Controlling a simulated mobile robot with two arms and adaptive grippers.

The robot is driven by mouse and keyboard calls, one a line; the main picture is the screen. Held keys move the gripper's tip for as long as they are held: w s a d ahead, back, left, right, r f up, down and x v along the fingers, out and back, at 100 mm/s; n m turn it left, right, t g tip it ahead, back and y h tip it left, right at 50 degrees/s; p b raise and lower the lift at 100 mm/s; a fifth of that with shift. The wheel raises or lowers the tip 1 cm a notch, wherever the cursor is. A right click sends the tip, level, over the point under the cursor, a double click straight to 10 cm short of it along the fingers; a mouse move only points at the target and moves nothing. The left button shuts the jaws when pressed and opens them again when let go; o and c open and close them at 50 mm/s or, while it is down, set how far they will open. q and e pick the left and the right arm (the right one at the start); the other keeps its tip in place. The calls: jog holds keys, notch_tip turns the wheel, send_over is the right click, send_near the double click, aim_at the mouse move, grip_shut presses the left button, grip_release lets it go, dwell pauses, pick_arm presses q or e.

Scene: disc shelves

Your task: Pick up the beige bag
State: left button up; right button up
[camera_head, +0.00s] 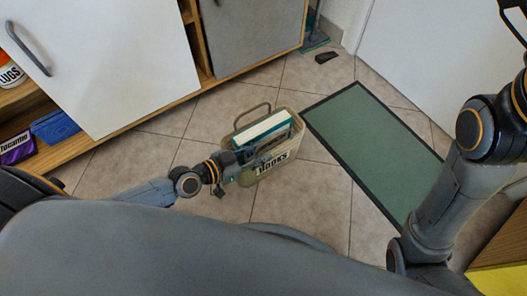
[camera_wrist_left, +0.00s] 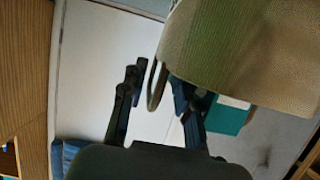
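The beige bag (camera_head: 274,162) stands on the tiled floor with books in it and dark lettering on its side. One handle loop (camera_head: 250,114) stands up at its far side. My left gripper (camera_head: 236,167) is at the bag's near left side, and the bag partly hides its fingers. In the left wrist view, the bag (camera_wrist_left: 245,55) fills the upper right. A handle loop (camera_wrist_left: 153,88) lies between the parted fingers of my left gripper (camera_wrist_left: 160,88). I cannot tell whether they touch it.
A green mat (camera_head: 375,145) with a dark border lies right of the bag. A wooden cabinet with a white door (camera_head: 110,60) and a grey door (camera_head: 250,35) stands at the back left. A dark object (camera_head: 326,57) lies near the far wall. Tiles around the bag are clear.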

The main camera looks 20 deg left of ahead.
pick_arm(q)
jog(key=x, duration=0.4)
jog(key=shift+s+f+b, duration=0.1)
jog(key=shift+b, duration=0.2)
jog(key=shift+a, duration=0.1)
grip_shut()
jog(key=shift+r, duration=0.25)
